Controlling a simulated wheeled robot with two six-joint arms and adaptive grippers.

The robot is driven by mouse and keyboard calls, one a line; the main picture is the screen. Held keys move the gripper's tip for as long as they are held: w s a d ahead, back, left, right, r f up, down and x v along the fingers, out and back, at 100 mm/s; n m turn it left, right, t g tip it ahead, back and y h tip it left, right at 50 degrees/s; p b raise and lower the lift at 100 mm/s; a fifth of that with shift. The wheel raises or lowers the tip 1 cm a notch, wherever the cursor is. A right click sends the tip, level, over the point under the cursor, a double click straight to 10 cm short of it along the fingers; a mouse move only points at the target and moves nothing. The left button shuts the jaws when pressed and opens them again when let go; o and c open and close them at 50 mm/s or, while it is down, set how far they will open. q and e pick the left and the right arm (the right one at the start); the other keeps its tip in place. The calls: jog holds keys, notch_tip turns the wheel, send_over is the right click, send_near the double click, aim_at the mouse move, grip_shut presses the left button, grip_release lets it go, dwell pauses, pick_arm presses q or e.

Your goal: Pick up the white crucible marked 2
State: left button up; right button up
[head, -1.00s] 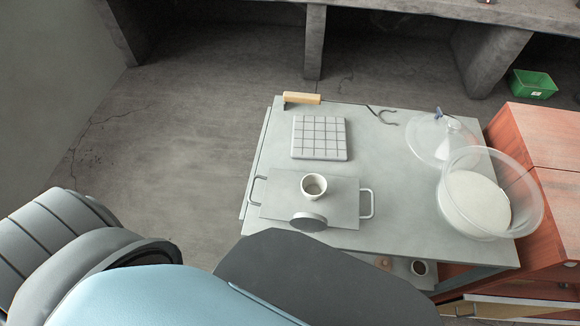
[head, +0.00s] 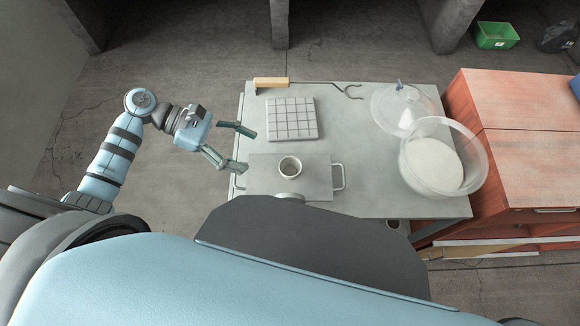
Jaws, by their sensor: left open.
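A white crucible (head: 290,167) stands upright on a grey tray (head: 318,180) with a handle at each end; no mark on it is legible. My left gripper (head: 246,150) is open and empty at the table's left edge. Its fingers point right, toward the crucible, with a clear gap between them. The lower finger is over the tray's left end and hides part of the left handle. A grey round piece (head: 289,196) at the tray's front edge is partly hidden by my own body. My right gripper is not in view.
A white gridded tile (head: 292,119) lies behind the tray. A wooden-handled hooked tool (head: 271,84) lies at the back edge. A clear bowl of white material (head: 435,166) and a clear lid (head: 402,108) stand right. A red cabinet (head: 520,120) adjoins the table.

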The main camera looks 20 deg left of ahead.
aim_at(296, 169)
pick_arm(q)
jog(key=x, duration=0.4)
jog(key=b+x, duration=0.1)
jog(key=x, duration=0.2)
jog(key=w+x, duration=0.1)
jog(key=x, duration=0.3)
jog(key=shift+d+f, duration=0.1)
jog(key=shift+f, duration=0.35)
jog(key=c, duration=1.1)
jog(key=shift+r, duration=0.1)
jog(key=shift+c, duration=0.2)
